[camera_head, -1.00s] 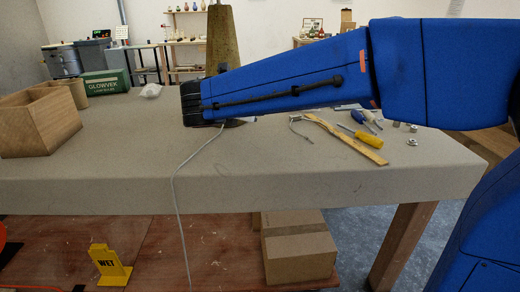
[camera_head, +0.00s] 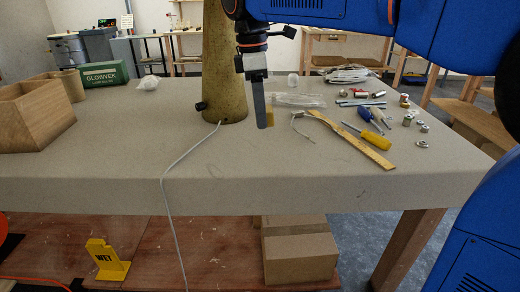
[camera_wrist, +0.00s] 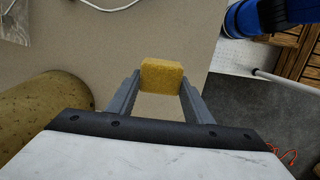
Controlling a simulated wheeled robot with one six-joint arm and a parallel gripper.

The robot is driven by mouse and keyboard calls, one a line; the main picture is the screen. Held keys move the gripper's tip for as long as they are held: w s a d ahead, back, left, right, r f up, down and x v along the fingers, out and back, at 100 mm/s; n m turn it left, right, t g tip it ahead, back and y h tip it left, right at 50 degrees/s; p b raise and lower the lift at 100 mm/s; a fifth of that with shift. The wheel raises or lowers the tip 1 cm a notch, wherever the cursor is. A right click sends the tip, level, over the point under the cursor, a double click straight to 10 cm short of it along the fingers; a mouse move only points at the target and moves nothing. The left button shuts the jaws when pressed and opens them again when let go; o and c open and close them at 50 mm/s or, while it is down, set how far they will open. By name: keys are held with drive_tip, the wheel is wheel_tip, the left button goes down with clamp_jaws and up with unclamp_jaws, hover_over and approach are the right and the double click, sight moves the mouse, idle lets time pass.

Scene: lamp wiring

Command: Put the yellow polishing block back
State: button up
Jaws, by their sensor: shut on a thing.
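The yellow polishing block (camera_wrist: 161,75) is held between the two fingertips of my gripper (camera_wrist: 159,88) in the wrist view.
The tan lamp column (camera_head: 225,70) stands close left of my gripper, with a white cord (camera_head: 178,165) running over the table's front edge. A wooden ruler (camera_head: 350,140), a yellow screwdriver (camera_head: 372,139) and several small parts lie right. A wooden box (camera_head: 40,118) stands left. The front middle is clear.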

sight(253, 153)
drive_tip(key=shift+y, duration=0.6)
drive_tip(key=f, duration=0.2)
drive_tip(key=s+a+f, duration=0.1)
drive_tip(key=f, duration=0.2)
drive_tip(key=a+f, duration=0.1)
drive_tip(key=f, duration=0.1)
drive_tip(key=shift+s+f, duration=0.3)
drive_tip(key=shift+f, duration=0.1)
drive_tip(key=o, duration=1)
drive_tip(key=shift+r, duration=0.1)
